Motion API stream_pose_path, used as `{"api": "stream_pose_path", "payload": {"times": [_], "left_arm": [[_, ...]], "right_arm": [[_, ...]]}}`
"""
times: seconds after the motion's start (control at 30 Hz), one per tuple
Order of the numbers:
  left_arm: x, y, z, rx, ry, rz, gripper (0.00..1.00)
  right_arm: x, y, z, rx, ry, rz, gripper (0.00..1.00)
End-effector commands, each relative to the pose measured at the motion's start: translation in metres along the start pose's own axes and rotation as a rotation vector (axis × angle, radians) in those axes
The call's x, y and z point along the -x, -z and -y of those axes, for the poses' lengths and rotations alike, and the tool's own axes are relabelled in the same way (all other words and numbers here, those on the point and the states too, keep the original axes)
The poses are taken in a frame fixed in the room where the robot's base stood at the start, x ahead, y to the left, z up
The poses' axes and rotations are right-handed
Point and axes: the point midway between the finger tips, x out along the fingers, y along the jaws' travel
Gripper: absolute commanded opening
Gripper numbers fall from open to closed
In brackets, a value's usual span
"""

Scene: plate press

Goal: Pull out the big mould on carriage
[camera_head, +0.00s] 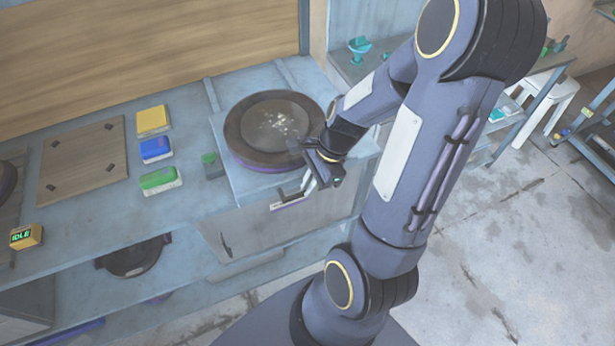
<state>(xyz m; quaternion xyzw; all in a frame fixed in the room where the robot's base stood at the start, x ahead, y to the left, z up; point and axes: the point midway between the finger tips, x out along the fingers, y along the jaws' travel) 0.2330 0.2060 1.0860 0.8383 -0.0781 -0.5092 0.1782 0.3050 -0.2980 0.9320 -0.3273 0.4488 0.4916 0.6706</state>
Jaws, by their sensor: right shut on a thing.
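The big mould (236,147), a dark round plate with a greyish, speckled round centre, lies on a pale blue-grey carriage (225,183) at the bench's right part. My right gripper (306,186) is at the front right of the mould, pointing down and forward. It is shut on a handle (281,205) at the carriage's front edge. The arm hides part of the carriage's right side, and the exact grip on the handle is small and partly hidden. My left gripper is not in view.
Yellow (152,121), blue (156,149) and green (160,180) blocks stand left of the carriage, beside a square wooden board (82,165). A small box reading IDLE (25,237) sits at the left front. Another dark round mould (134,259) is on the lower shelf. Open floor (480,260) lies at right.

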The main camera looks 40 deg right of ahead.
Motion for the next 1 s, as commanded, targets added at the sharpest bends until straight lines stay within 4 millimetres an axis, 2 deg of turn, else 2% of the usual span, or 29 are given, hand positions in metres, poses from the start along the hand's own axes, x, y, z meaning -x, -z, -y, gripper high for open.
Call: {"api": "stream_pose_path", "payload": {"times": [0.37,0.4,0.57,0.83,1.0], "left_arm": [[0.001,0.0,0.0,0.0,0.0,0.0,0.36],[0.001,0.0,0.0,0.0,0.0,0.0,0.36],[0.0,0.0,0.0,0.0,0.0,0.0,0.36],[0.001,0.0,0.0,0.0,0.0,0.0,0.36],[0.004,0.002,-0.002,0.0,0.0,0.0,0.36]], "right_arm": [[0.001,0.0,0.0,0.002,0.005,0.0,0.0],[0.001,0.0,0.0,0.002,0.005,0.0,0.13],[0.001,0.0,0.0,0.002,0.005,0.0,0.33],[0.002,0.0,0.0,0.001,0.004,0.0,0.33],[0.02,-0.001,0.001,0.003,0.009,0.0,0.33]]}}
